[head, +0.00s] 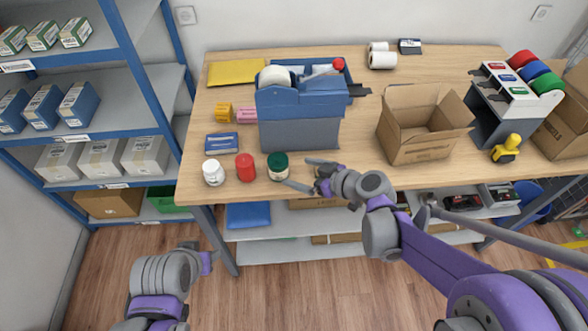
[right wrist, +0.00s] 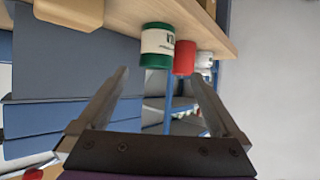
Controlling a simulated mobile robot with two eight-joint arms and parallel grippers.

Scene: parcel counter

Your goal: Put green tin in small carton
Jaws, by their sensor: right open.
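The green tin (head: 278,166), with a pale label, stands upright at the front edge of the wooden counter. My right gripper (head: 297,172) is open and empty, just right of the tin, its fingers pointing at it. In the right wrist view the green tin (right wrist: 157,45) lies just beyond and between the spread fingertips (right wrist: 160,74). The small carton (head: 397,148) is a brown cardboard box with open flaps, to the right on the counter. My left arm's end (head: 205,262) is low at left, off the counter; its fingers cannot be made out.
A red tin (head: 245,167) and a white tin (head: 213,173) stand left of the green tin. A blue-grey bin (head: 298,125) stands behind it. A tape holder (head: 497,105) and another carton (head: 565,122) are at right. Bare counter lies between bin and small carton.

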